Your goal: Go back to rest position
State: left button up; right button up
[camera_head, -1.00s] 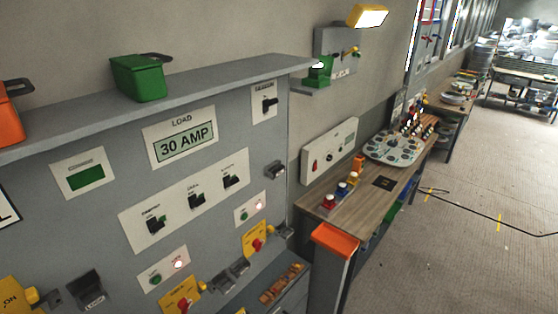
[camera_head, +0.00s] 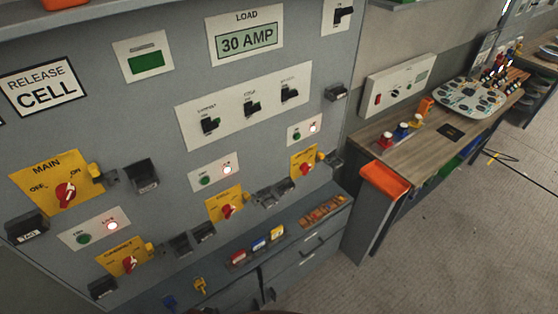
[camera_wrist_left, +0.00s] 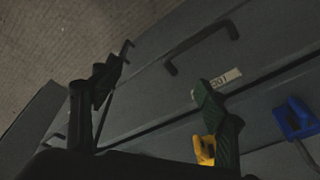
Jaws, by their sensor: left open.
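My left gripper (camera_wrist_left: 150,110) shows in the left wrist view with its two dark fingers spread apart and nothing between them. It is in front of a grey cabinet with drawers and dark handles (camera_wrist_left: 202,46). A yellow padlock-like piece (camera_wrist_left: 204,150) is partly hidden behind its right finger, and a blue one (camera_wrist_left: 296,118) is further right. Neither gripper can be made out in the head view, and my right gripper shows in no view.
A grey panel with a LOAD display (camera_head: 248,40), switches and yellow MAIN plate (camera_head: 58,188) fills the left of the head view. Its lower ledge holds small coloured pieces (camera_head: 258,244). A wooden workbench (camera_head: 440,150) stands right. The floor (camera_head: 440,240) at lower right is clear.

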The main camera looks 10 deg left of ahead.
pick_arm(q)
jog(key=s+f+g+b, duration=0.1)
jog(key=s+f+b, duration=0.3)
jog(key=f, duration=0.8)
jog(key=s+f+b, duration=0.2)
jog(key=s+f, duration=0.4)
jog(key=f, duration=0.6)
jog(key=s+f+b, duration=0.4)
jog(key=s+f, duration=0.7)
jog(key=shift+d+m+g, duration=0.25)
jog(key=shift+m+g, duration=0.15)
pick_arm(e)
notch_tip(320, 180, down, 11)
jog(key=s, duration=0.1)
jog(key=shift+a+f, duration=0.2)
jog(key=shift+a, duration=0.1)
pick_arm(q)
jog(key=shift+s+f, duration=0.1)
